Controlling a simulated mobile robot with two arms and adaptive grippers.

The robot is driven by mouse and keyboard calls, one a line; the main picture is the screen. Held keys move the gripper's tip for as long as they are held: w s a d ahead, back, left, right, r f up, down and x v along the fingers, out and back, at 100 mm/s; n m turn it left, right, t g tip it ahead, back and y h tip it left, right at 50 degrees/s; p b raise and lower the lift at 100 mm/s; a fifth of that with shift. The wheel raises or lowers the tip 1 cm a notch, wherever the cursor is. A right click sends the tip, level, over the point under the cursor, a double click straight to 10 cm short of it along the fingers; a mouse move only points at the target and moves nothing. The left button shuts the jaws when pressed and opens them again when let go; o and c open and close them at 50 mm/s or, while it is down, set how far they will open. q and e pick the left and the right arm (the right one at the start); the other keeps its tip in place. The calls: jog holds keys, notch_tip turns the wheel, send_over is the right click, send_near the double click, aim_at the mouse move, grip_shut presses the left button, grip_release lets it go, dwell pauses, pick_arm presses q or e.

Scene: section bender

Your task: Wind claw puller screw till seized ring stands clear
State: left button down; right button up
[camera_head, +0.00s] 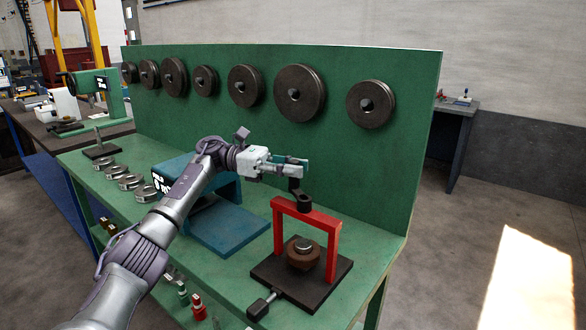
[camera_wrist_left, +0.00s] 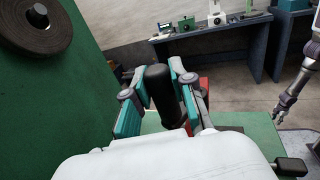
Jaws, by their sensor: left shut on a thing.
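The red claw puller (camera_head: 333,240) stands as an upright frame on a dark base plate (camera_head: 318,291). A brown ring (camera_head: 301,261) sits around a short metal post (camera_head: 303,244) under its crossbar, low near the plate; whether it touches the plate is unclear. A dark crank (camera_head: 304,202) sits above the crossbar. My left gripper (camera_head: 301,168) is shut on the crank's upright handle, which shows as a black cylinder (camera_wrist_left: 160,92) between the teal fingers in the left wrist view. The fingers partly hide the handle. My right gripper (camera_wrist_left: 279,112) hangs away at the right; its fingers are too small to read.
A blue press-like stand (camera_head: 225,228) is left of the puller, under my left arm. Several metal rings (camera_head: 131,182) lie farther left on the green bench (camera_head: 75,161). A green back panel (camera_head: 400,160) with dark discs rises behind. A dark-handled bar (camera_head: 262,305) projects at the plate's front.

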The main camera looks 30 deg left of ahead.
pick_arm(q)
jog(key=c, duration=1)
grip_release()
jog(key=shift+d, duration=0.1)
jog(key=shift+o, duration=0.2)
jog(key=v, duration=0.7)
jog(key=shift+a, duration=0.3)
